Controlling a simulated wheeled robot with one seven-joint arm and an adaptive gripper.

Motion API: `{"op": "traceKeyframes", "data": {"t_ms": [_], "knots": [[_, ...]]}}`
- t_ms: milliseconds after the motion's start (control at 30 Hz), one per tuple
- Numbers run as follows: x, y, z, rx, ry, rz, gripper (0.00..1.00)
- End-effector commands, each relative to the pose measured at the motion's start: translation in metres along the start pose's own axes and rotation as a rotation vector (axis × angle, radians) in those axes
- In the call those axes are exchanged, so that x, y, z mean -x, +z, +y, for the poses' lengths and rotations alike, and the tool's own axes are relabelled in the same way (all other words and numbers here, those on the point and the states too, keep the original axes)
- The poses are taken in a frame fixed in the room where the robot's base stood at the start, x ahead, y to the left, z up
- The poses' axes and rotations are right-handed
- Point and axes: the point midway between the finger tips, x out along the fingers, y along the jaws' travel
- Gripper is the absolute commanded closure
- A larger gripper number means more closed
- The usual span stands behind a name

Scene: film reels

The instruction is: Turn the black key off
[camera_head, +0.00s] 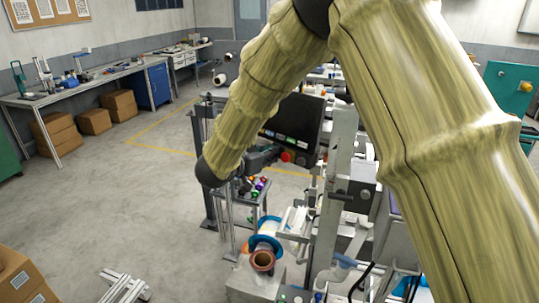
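My arm reaches over the machine from the top of the head view and bends down at a dark joint. My gripper (270,154) is a small dark shape beyond that joint, pointing right toward the lower edge of a tilted black control panel (293,119). A red round button (286,157) shows right beside the gripper's tip. I cannot tell whether they touch. I cannot make out the black key; it is either hidden or too small and dark to separate from the dark parts near the gripper. The fingers are too small to read as open or shut.
A grey metal post (335,190) stands right of the panel. A stand with coloured pieces (252,188) is below the gripper. A blue-rimmed reel (265,243) sits lower down. Cardboard boxes (95,121) and a workbench (95,82) are at left. The floor at left is mostly clear.

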Motion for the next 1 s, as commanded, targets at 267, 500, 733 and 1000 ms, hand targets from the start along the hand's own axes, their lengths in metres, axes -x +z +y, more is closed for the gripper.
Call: {"op": "traceKeyframes", "data": {"t_ms": [267,500,733,1000], "knots": [[0.000,0.000,0.000,0.000,0.000,0.000,0.73],[0.009,0.000,0.000,-0.001,-0.001,0.000,0.73],[0.043,0.000,-0.001,0.000,-0.001,0.001,0.73],[0.071,0.000,0.000,0.000,0.000,0.001,0.73]]}}
